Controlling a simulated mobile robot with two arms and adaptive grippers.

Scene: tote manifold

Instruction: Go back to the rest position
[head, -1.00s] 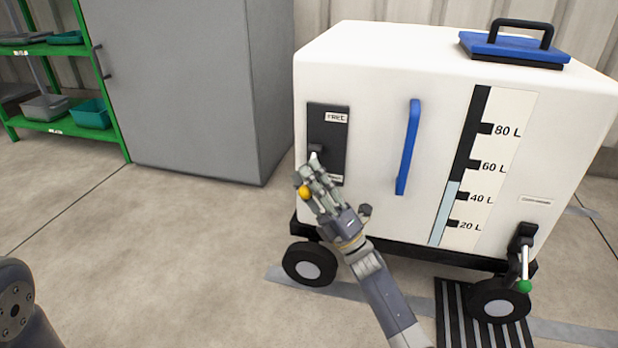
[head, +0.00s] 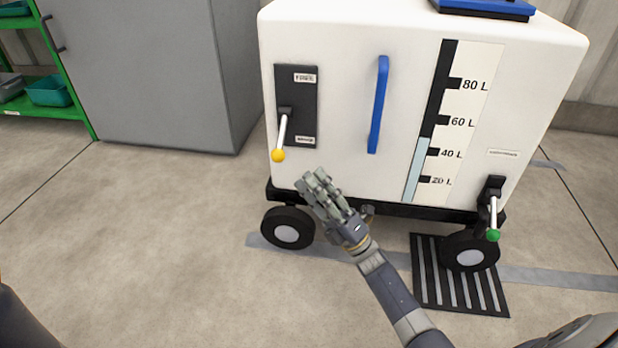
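My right gripper (head: 322,190) is in front of the lower front edge of a white wheeled tote (head: 340,125). It is apart from the yellow-knobbed lever (head: 281,138) on the tote's black panel (head: 304,88), just below and right of the knob. The lever points down and outward. The gripper holds nothing that I can see; its fingers lie close together and how far they are open is unclear. My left gripper is out of view; only a dark part of my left arm shows at the lower left edge.
The tote has a blue handle (head: 378,105), a level gauge (head: 416,170) reading between 40 and 60 L, and a green-knobbed lever (head: 493,220). A floor grate (head: 432,285) lies below right. A grey cabinet (head: 150,80) and green shelf (head: 65,80) stand left. The left floor is clear.

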